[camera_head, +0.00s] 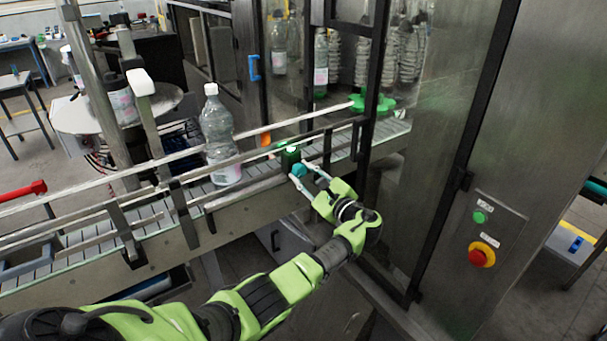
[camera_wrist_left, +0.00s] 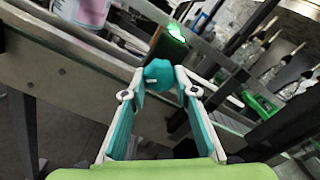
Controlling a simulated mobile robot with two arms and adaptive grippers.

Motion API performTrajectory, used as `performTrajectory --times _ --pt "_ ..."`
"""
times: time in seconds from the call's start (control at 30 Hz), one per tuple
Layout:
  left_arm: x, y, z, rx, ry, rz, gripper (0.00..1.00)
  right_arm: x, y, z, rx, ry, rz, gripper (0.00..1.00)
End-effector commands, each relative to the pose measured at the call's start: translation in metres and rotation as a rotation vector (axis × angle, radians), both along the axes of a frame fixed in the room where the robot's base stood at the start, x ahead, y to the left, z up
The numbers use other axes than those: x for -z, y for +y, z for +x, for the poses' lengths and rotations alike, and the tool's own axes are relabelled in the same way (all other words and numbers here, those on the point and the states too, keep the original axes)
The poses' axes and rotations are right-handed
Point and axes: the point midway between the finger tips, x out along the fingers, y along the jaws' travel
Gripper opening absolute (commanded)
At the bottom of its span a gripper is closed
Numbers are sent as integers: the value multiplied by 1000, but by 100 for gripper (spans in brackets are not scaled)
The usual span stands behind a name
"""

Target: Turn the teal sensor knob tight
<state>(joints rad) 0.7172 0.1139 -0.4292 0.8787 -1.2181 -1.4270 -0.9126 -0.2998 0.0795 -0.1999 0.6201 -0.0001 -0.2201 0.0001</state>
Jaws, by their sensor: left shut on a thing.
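The teal sensor knob (camera_wrist_left: 160,75) sits on the near side of the conveyor rail, beside a dark sensor body with a lit green light. In the head view the knob (camera_head: 299,170) is small, at the end of my left arm. My left gripper (camera_head: 304,172) has its fingertips on either side of the knob. In the left wrist view the left gripper (camera_wrist_left: 161,84) is shut on the knob, with the fingertips touching its two sides. The far side of the knob is hidden. My right gripper is in neither view.
A clear bottle (camera_head: 217,135) stands on the conveyor (camera_head: 150,219) left of the sensor. Guide rails run along the belt. The machine's glass door frame (camera_head: 371,110) is just right of the gripper. A panel with a red emergency button (camera_head: 481,255) is at the right.

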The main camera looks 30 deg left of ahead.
Motion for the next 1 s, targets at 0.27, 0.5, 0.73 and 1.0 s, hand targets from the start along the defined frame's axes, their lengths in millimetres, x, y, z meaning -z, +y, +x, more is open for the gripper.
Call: performTrajectory --times 0.27,0.5,0.73,1.0 --pt "2 -1 0 1 3 -2 44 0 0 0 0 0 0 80" --pt "1 0 0 1 0 -1 44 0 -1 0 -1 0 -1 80" --pt "1 -17 -6 3 -1 -3 44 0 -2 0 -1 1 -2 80" --pt "2 -71 -28 3 1 -4 44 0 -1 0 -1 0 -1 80"
